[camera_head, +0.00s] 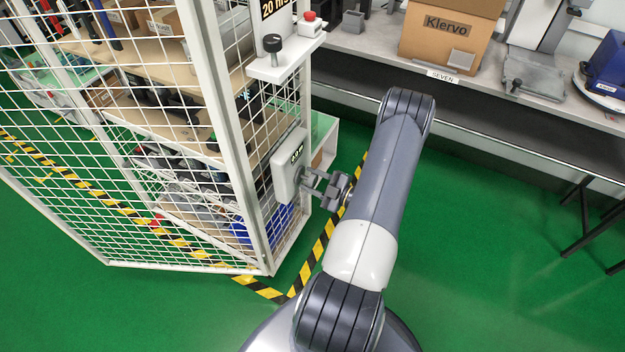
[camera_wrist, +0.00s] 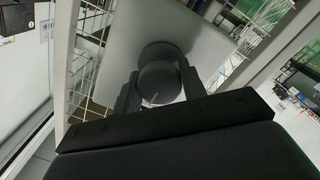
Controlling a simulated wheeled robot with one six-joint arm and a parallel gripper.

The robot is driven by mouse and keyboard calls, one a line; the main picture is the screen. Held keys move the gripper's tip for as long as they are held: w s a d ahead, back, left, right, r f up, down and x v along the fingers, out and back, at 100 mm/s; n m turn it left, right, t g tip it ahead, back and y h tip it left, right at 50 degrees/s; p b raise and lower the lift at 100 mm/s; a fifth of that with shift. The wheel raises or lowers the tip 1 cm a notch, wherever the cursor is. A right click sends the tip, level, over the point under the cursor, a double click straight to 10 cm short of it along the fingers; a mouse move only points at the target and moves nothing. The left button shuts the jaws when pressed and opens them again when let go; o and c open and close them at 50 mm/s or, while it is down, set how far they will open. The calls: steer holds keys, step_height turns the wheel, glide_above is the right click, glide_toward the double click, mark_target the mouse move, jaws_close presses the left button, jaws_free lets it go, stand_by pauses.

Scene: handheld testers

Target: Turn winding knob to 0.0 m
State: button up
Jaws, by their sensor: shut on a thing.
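The winding knob (camera_wrist: 160,82) is a dark round knob with a short pale mark on its face, on a light grey box (camera_head: 290,165) fixed to the white cage post. My gripper (camera_head: 308,180) reaches in from the right at the box's front. In the wrist view my two fingers (camera_wrist: 159,95) stand on either side of the knob and are shut on it. In the head view the knob is mostly hidden by the fingers.
A shelf above the box carries another black knob (camera_head: 273,44) and a red button (camera_head: 309,17). White mesh fencing (camera_head: 120,150) stands left. A workbench (camera_head: 480,85) with a cardboard box (camera_head: 450,35) runs along the back right.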

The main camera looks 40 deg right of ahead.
steer(key=o, duration=1)
steer(key=shift+c, duration=0.2)
steer(key=v, duration=1)
steer(key=shift+s, duration=0.4)
steer(key=shift+w, duration=0.1)
steer(key=x, duration=1)
steer(key=shift+w, duration=0.3)
